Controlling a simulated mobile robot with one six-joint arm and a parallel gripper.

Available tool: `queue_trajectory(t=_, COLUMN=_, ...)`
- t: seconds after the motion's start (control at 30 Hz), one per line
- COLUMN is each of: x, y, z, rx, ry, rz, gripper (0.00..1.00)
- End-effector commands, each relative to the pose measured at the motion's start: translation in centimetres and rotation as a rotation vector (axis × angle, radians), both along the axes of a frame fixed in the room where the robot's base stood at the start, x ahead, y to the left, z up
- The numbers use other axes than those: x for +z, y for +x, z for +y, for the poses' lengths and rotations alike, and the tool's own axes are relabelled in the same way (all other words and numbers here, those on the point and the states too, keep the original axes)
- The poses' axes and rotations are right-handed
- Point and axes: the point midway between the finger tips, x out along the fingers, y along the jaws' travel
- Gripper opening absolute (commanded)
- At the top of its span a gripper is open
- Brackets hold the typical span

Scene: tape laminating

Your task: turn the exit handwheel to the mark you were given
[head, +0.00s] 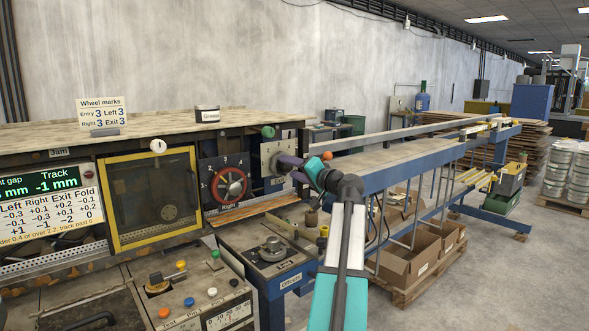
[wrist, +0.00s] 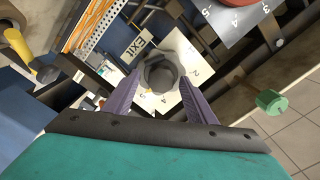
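In the head view my gripper (head: 284,168) reaches the exit plate (head: 268,153) and hides most of the wheel. The wheel's pointer reading cannot be made out. A card (head: 101,115) lists wheel marks, with Exit 3.
A red-rimmed handwheel (head: 229,185) on a dark dial is just left of the exit plate. A green knob (head: 268,131) sits above the plate. A yellow-framed window (head: 153,197) is farther left. A blue-framed table (head: 400,167) extends right, with cardboard boxes (head: 405,262) below it.

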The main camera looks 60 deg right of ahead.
Motion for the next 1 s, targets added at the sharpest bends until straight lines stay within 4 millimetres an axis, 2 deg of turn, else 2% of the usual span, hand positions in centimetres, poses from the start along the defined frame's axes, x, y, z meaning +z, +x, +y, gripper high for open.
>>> queue_trajectory(t=0.27, x=0.0, y=-0.2, z=0.1, rx=0.0, ry=-0.001, rz=-0.001, gripper=0.51)
queue_trajectory(t=0.47, x=0.0, y=-1.7, z=0.6, rx=-0.001, ry=-0.003, rz=-0.001, gripper=0.51)
queue_trajectory(t=1.0, x=-0.2, y=-9.7, z=3.2, rx=-0.004, ry=-0.001, rz=-0.001, gripper=0.51)
